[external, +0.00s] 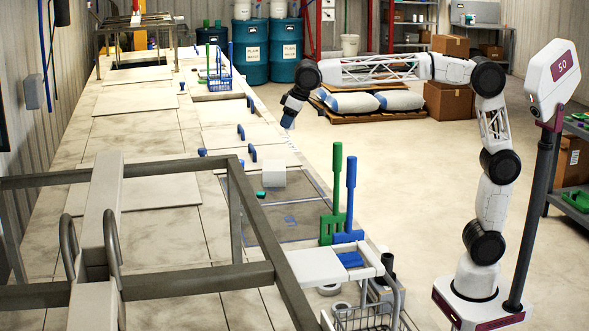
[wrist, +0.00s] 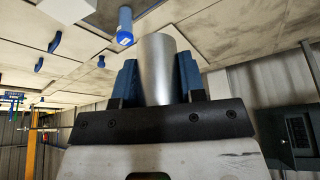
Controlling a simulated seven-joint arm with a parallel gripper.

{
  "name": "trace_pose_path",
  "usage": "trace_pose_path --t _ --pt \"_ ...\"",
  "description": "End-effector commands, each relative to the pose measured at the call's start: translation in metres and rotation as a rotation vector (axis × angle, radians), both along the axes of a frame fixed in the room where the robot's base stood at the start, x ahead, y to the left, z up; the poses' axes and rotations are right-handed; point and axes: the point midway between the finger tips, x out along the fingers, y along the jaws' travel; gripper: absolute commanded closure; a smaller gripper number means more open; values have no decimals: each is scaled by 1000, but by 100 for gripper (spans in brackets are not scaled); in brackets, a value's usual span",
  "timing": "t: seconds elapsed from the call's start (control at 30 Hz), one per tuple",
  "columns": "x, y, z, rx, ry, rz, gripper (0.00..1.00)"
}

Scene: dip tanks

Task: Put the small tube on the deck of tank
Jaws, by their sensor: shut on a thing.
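My gripper (wrist: 160,76) is shut on a silver tube (wrist: 158,62), with one blue finger on each side of it in the wrist view. The tube's far end points away from the camera, toward the light deck panels. In the external view my gripper (external: 291,112) hangs at the end of the outstretched arm, at the right edge of the long tank deck (external: 135,205) and above it. I cannot make out the held tube clearly there.
A pale cylinder (external: 272,175) and a small green piece (external: 261,195) are on the deck. Blue handles (external: 253,153) stand along its right side. Green (external: 337,195) and blue (external: 350,205) paddles stand upright nearer the front. A metal frame (external: 190,280) crosses the foreground.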

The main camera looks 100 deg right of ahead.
Motion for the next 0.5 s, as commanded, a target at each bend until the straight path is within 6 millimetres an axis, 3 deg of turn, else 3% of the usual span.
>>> trace_pose_path --t 0.27,0.5 --pt "17 50 -5 0 4 61 91" --pt "33 110 -5 0 5 132 91"
